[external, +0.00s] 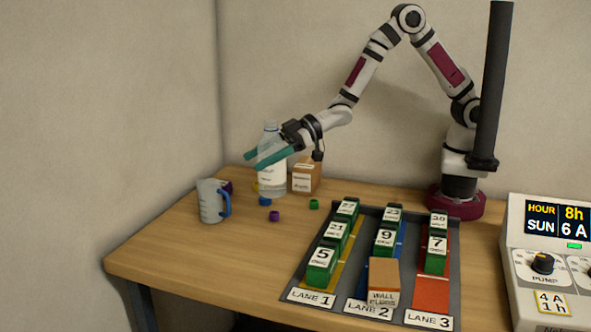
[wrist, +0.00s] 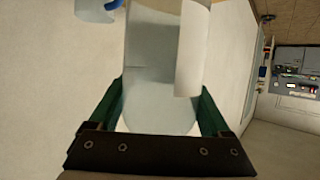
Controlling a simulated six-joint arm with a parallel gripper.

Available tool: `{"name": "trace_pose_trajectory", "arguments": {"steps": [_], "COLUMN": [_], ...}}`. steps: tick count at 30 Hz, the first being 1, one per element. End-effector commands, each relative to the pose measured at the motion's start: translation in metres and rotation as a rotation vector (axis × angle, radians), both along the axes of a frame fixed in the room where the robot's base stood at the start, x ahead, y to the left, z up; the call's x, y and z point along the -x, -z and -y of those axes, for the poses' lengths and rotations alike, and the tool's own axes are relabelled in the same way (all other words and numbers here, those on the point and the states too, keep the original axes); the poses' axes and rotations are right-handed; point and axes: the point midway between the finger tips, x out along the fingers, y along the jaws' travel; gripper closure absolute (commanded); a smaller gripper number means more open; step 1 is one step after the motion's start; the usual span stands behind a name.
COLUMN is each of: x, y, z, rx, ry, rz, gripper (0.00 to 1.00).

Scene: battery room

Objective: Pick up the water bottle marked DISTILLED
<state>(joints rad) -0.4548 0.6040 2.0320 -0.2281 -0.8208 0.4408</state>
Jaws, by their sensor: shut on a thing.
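A clear water bottle (external: 271,178) with a white label stands at the back left of the table; the print on its label is too small to read. My gripper (external: 265,158) has its teal fingers on either side of the bottle's upper part and is shut on it. In the wrist view the bottle (wrist: 160,75) fills the space between the green fingers (wrist: 163,105), its label edge showing at the right. Whether the bottle's base touches the table I cannot tell.
A blue-grey jug (external: 210,203) stands left of the bottle, and a small cardboard box (external: 305,177) is close on its right. Several coloured caps (external: 274,216) lie in front. A three-lane tray (external: 342,290) with green blocks and a meter unit (external: 556,250) are at right.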

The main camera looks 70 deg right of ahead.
Motion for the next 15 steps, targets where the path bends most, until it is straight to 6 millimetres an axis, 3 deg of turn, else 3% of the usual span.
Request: {"name": "trace_pose_trajectory", "arguments": {"steps": [15], "x": [-0.0018], "y": [-0.0054], "z": [0.0082], "rx": [0.0], "ry": [0.001], "rz": [0.001], "gripper": [0.96]}}
